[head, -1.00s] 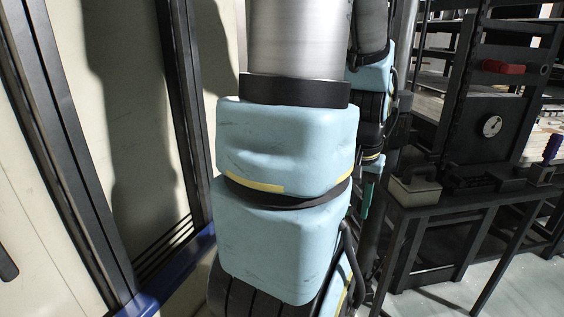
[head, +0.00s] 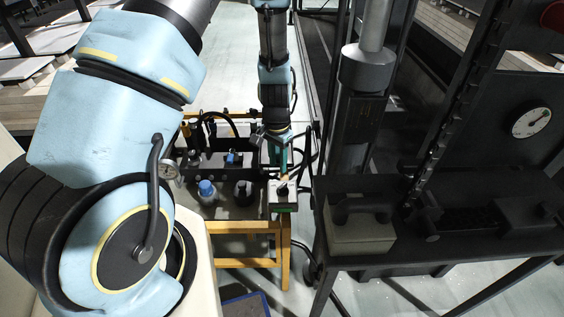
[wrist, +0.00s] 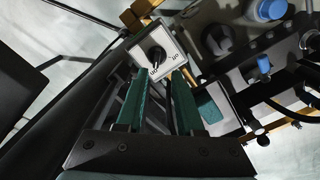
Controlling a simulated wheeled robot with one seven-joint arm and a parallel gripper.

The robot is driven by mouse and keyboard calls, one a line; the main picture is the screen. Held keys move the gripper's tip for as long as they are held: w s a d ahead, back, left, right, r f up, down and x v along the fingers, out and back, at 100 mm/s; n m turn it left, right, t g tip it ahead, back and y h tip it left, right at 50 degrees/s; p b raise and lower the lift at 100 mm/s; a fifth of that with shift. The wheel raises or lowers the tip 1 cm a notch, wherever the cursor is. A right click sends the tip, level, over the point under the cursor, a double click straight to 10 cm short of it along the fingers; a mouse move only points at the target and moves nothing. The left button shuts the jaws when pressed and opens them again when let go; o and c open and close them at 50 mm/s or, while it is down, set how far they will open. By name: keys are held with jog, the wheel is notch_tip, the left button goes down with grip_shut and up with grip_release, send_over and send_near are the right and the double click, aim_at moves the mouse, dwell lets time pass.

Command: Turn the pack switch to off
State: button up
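The pack switch shows in the wrist view as a black rotary knob (wrist: 157,56) on a pale square plate with small lettering around it. Which marking the knob points at is too small to read surely. In the head view the switch (head: 284,191) is on a small box at the right end of a yellow-framed cart. My gripper (wrist: 161,73) has two green fingers, apart with nothing between them. The fingertips are close to the lower part of the plate, just short of the knob. In the head view my gripper (head: 283,165) points down at the switch box from above.
A dark bench (head: 400,262) with a pale box (head: 358,233) and a dial gauge (head: 530,122) stands close on the right. Pale floor lies beyond.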

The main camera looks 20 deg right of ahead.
aim_at(282, 186)
jog(key=shift+w+d+f+m, duration=0.15)
jog(key=shift+d+f+m, duration=0.15)
jog(key=shift+d+f, duration=0.55)
jog(key=shift+a+f+b, duration=0.1)
jog(key=shift+f+b, duration=2.7)
jog(key=shift+f, duration=1.1)
jog(key=shift+f, duration=0.1)
grip_shut()
